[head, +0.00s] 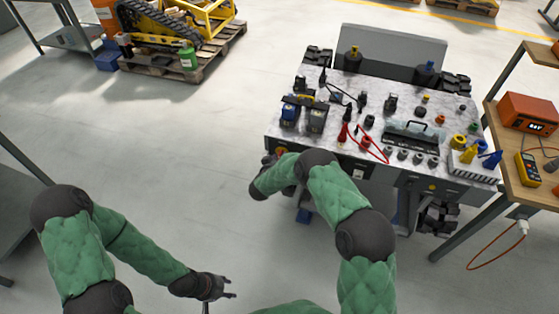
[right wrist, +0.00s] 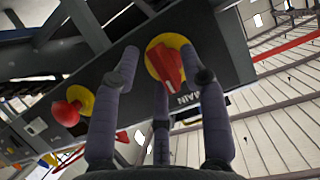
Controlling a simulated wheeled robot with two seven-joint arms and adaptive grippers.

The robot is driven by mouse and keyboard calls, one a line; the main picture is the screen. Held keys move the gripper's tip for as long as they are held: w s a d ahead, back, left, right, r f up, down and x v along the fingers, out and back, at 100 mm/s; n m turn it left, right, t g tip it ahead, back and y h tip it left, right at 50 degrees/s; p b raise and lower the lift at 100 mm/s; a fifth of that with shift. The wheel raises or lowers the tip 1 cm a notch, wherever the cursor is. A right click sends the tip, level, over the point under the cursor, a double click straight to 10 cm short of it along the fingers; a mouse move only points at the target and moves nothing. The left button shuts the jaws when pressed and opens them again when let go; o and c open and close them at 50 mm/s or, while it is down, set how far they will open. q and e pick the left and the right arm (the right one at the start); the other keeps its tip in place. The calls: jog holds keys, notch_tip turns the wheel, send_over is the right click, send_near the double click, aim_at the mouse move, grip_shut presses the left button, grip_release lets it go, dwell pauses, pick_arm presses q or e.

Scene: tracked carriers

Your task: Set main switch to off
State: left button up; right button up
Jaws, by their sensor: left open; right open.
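The main switch (right wrist: 168,66) is a red handle on a round yellow plate, on a dark panel beside the lettering MAIN, in the right wrist view. Its position marks are not readable. My right gripper (right wrist: 160,62) is open, with its dark fingers spread around the switch handle; I cannot tell whether they touch it. My left gripper (head: 226,288) is open and empty, low over the floor, away from the carrier.
A red mushroom button (right wrist: 70,112) on yellow sits on the same panel, left of the switch. Several parts and a red cable (head: 368,146) lie on the carrier top. A workbench (head: 500,178) stands at the right.

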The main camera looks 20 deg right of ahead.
jog(key=shift+s+a, duration=0.1)
jog(key=v, duration=1.1)
jog(key=shift+s+a, duration=0.2)
jog(key=shift+s, duration=0.05)
jog(key=s+f+n+g+y, duration=0.2)
jog(key=s+f+y, duration=0.2)
jog(key=f, duration=0.3)
jog(key=s+a+f+g+y, duration=0.1)
jog(key=s+f+g+y, duration=0.1)
jog(key=s, duration=0.7)
jog(key=s+a+f+n+g+y, duration=0.1)
jog(key=s+a+f+g+y, duration=0.1)
jog(key=s, duration=0.8)
jog(key=s+a+f+n+g+y, duration=0.1)
jog(key=s+f+g+y, duration=0.1)
jog(key=s, duration=0.7)
jog(key=g+y, duration=0.1)
jog(key=g, duration=0.1)
jog(key=shift+s+a+g, duration=0.35)
jog(key=shift+a+g, duration=0.05)
